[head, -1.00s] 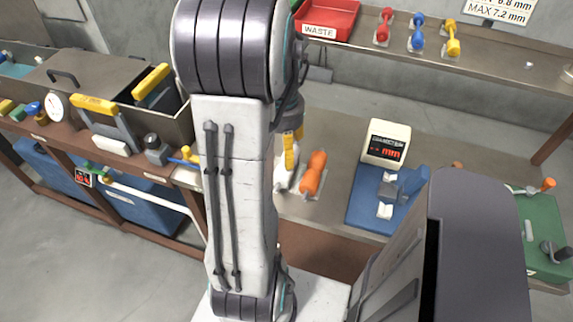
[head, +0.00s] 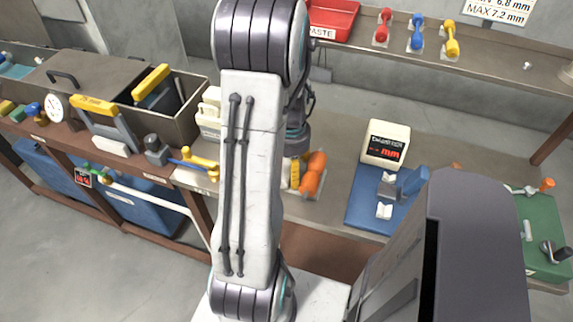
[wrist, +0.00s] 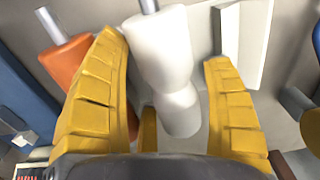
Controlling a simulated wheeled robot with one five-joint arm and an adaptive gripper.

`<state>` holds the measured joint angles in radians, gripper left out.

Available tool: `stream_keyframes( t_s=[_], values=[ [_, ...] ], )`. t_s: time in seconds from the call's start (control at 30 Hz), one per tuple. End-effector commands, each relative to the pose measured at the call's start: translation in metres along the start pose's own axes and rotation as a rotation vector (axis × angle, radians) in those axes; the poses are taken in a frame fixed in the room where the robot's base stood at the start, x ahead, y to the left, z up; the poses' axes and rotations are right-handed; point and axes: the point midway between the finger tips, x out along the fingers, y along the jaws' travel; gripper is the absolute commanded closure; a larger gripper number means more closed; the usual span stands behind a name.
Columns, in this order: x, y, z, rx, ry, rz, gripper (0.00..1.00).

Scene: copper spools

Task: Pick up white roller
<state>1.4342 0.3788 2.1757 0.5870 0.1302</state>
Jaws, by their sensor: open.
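The white roller (wrist: 165,60) lies between the two yellow fingers of my gripper (wrist: 163,52) in the wrist view, with its metal shaft end pointing up the picture. The fingers are open, one on each side of it, with a visible gap on the right; contact on the left cannot be told. In the head view my gripper (head: 294,173) shows only as a bit of yellow finger beside the orange roller (head: 313,174), and my arm hides most of the white roller. The orange roller (wrist: 70,62) is just outside the left finger in the wrist view.
A blue measuring stand (head: 365,205) with a white display box (head: 385,143) is right of the rollers. A red waste tray (head: 333,20) and several coloured spools are on the back shelf. A metal bin (head: 180,125) stands left. A white plate (wrist: 245,45) lies right of the white roller.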

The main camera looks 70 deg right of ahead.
Motion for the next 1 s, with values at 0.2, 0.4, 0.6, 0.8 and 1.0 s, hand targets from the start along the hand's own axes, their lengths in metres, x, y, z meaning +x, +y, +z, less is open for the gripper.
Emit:
stream_keyframes(
  t_s=[0.2,0.4,0.6,0.8,1.0],
  values=[
    [0.0007,0.0001,0.0002,0.000,0.000,0.000,0.25],
    [0.0006,0.0001,0.0001,0.000,0.000,0.000,0.38],
    [0.0004,0.0001,0.0001,0.000,0.000,0.000,0.56],
    [0.0003,0.0001,0.0000,0.000,0.000,0.000,0.73],
    [-0.0001,0.0000,-0.0003,0.000,0.001,0.000,0.77]
  ],
)
